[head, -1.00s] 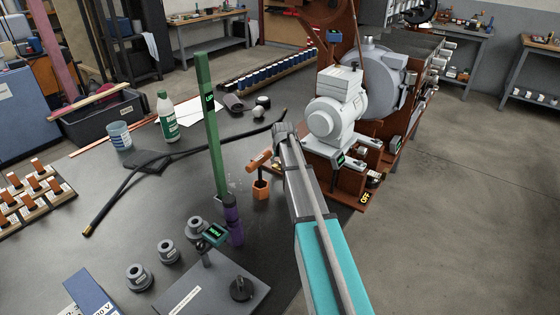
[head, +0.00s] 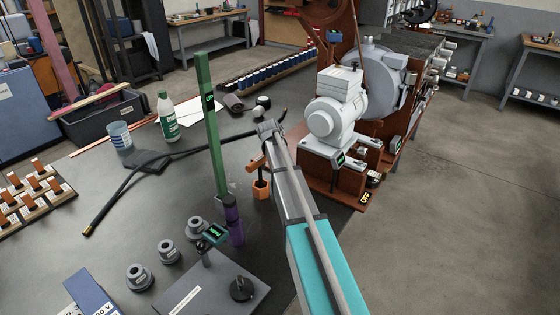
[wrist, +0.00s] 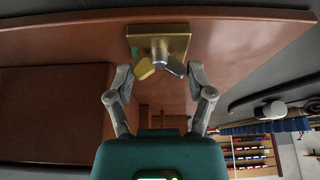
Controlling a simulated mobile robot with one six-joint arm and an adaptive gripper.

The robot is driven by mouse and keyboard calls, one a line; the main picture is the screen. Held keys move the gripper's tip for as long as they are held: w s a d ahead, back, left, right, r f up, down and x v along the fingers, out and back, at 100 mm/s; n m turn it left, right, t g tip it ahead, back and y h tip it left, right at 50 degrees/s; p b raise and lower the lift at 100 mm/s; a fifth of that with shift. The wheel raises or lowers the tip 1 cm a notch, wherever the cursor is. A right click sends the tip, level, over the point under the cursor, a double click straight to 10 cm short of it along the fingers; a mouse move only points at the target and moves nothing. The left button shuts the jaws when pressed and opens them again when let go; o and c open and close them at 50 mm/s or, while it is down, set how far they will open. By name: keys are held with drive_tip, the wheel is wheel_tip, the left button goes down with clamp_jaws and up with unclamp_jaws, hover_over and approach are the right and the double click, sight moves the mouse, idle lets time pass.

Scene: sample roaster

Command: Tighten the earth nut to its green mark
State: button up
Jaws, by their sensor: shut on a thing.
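The earth nut (wrist: 146,71) is a small wing nut with one brass wing and one darker wing, in the upper middle of the wrist view. It sits on a square brass plate (wrist: 172,32) fixed to a red-brown panel. A green mark (wrist: 134,52) shows on the left of the plate. My gripper (wrist: 160,74) has one grey finger on either side of the nut and is shut on it; the exact contact is hard to see. In the head view my arm hides the nut and the gripper.
The red-brown machine carries a grey motor (head: 335,112) right of my arm. A green post (head: 208,125), an orange holder (head: 261,188) and a purple cylinder (head: 233,220) stand close left of it. The floor at right is clear.

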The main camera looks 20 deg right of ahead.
drive_tip(key=shift+m, duration=0.3)
drive_tip(key=o, duration=1.1)
